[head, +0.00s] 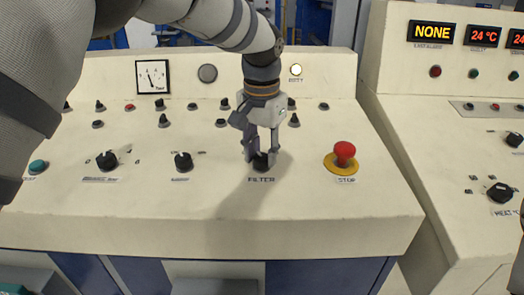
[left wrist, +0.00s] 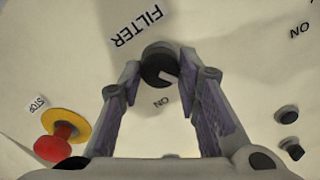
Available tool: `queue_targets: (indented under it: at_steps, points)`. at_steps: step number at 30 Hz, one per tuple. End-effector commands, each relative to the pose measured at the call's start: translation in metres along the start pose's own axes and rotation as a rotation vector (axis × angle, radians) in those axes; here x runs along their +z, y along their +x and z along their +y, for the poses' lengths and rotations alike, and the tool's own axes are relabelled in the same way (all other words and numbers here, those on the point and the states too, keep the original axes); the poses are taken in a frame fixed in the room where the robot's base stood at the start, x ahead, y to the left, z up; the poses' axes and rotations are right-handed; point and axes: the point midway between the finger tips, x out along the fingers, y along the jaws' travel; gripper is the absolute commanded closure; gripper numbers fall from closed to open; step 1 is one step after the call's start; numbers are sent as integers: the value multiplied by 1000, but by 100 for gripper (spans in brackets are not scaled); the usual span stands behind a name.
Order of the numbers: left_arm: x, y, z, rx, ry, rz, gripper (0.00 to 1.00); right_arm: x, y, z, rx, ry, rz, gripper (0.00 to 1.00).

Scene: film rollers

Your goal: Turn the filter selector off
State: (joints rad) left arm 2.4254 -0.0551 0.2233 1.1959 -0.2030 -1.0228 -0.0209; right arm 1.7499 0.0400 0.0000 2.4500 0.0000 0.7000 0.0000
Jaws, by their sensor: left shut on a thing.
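The filter selector (head: 261,163) is a black round knob above the printed word FILTER on the sloped cream console. My left gripper (head: 261,154) comes down from above and is shut on it, one finger on each side. In the left wrist view the filter selector (left wrist: 157,62) sits between the fingertips of my left gripper (left wrist: 158,72). Its light pointer mark is towards the lower right there, and an ON label lies below it. My right gripper is not in view.
A red STOP button (head: 344,153) on a yellow ring stands right of the selector. Another black selector (head: 183,161) stands to its left. Rows of small buttons and a dial gauge (head: 153,77) are behind. A display (head: 432,32) reading NONE is on the right console.

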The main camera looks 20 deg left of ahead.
Motion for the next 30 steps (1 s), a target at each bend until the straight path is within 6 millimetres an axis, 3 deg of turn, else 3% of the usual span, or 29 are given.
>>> queue_targets:
  at_steps: [8,9,11,12,22,30]
  points:
    - [0,1,0,1,-2,-1,97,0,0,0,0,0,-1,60]
    - [0,1,0,1,-2,-1,65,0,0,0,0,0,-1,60]
    - [0,1,0,1,-2,-1,51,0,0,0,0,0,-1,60]
    - [0,1,0,1,-2,-1,49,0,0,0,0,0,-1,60]
    - [0,-7,0,0,-1,1,49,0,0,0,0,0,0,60]
    - [-1,-76,0,-1,-1,4,49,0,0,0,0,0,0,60]
